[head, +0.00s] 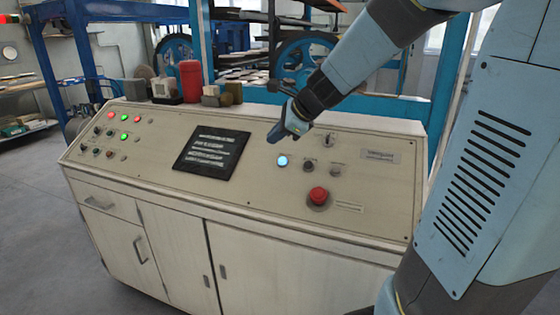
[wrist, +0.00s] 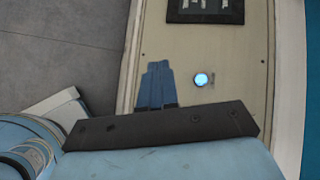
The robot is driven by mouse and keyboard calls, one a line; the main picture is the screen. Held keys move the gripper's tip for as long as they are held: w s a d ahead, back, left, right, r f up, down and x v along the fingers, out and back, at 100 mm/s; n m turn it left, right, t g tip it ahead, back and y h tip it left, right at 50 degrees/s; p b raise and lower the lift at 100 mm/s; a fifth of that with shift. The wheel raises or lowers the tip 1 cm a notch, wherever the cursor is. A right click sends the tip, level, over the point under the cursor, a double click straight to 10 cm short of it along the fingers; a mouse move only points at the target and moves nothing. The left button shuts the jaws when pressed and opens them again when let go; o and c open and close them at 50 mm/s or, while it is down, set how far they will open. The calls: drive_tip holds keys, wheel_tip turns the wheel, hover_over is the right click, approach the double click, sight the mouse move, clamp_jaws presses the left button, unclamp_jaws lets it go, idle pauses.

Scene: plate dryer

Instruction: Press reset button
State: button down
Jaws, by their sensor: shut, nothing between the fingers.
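A round button lit blue (head: 283,160) is on the sloped top of the control panel (head: 250,190); it also shows in the wrist view (wrist: 201,79). I cannot read a reset label on it. My gripper (head: 275,136) is shut and empty. In the head view its tip is above and slightly left of the blue button, apart from it. In the wrist view my gripper's fingers (wrist: 158,65) are left of the button. Their exact height above the panel is hard to tell.
A black screen (head: 212,152) is to the left, with several small lights (head: 123,118) farther left. A red cylinder (head: 190,81) and small blocks stand behind the panel.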

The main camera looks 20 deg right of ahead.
sight(282, 161)
drive_tip(key=w+d+f+m, duration=0.1)
drive_tip(key=w+f+m, duration=0.1)
drive_tip(key=w+m, duration=0.3)
drive_tip(key=w+d+f+m+t, duration=0.1)
drive_tip(key=w+d+f+m, duration=0.1)
drive_tip(key=w+m, duration=0.3)
drive_tip(key=shift+w+d+f, duration=0.25)
drive_tip(key=shift+w+f, duration=0.1)
drive_tip(key=shift+w+d+f, duration=0.4)
drive_tip(key=shift+w+f, duration=0.2)
drive_tip(key=shift+f, duration=0.65)
drive_tip(key=shift+w+d+f, duration=0.45)
drive_tip(key=shift+w+f, duration=0.15)
drive_tip(key=shift+f, duration=0.65)
drive_tip(key=shift+w+d+f, duration=0.4)
drive_tip(key=shift+w+f, duration=0.2)
drive_tip(key=shift+f, duration=0.65)
drive_tip(key=shift+w+d+f, duration=0.1)
drive_tip(key=shift+f, duration=0.1)
drive_tip(key=shift+w+f, duration=0.1)
drive_tip(key=shift+f, duration=0.05)
drive_tip(key=shift+w+d+f, duration=0.2)
drive_tip(key=shift+f, duration=0.15)
drive_tip(key=shift+s+a+r, duration=0.3)
drive_tip(key=shift+s+r, duration=0.1)
drive_tip(key=shift+r, duration=0.35)
